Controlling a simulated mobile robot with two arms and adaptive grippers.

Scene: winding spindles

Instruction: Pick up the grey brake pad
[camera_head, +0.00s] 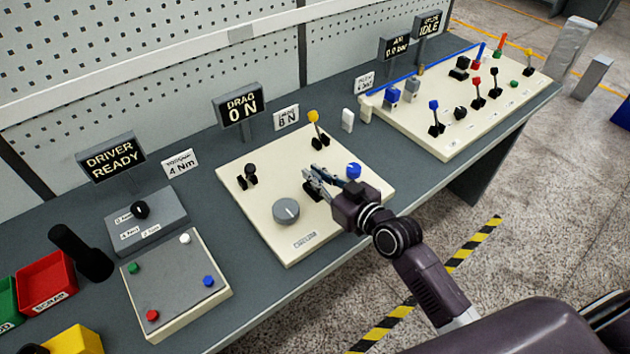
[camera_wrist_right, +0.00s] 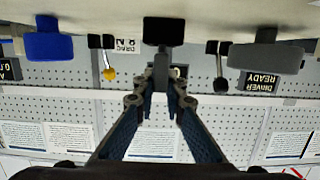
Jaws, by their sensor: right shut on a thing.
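My right gripper (camera_head: 312,176) is over the middle of a cream panel (camera_head: 255,165). Its fingers are shut on a small grey piece, which I take as the grey brake pad; it shows between the fingertips (camera_wrist_right: 163,85) in the wrist view as a narrow grey part (camera_wrist_right: 161,66). That part meets a black block (camera_wrist_right: 164,31) on the panel; the wrist picture is upside down. In the head view the fingers hide most of the piece, and the black base (camera_head: 313,193) shows just below them. My left gripper is in neither view.
Close by on the panel are a grey dial (camera_head: 286,211), a blue knob (camera_head: 353,170), a yellow-tipped lever (camera_head: 314,118) and a black lever (camera_head: 249,172). A "DRAG 0 N" display (camera_head: 241,106) stands behind. A second panel (camera_head: 450,140) with several levers lies at right.

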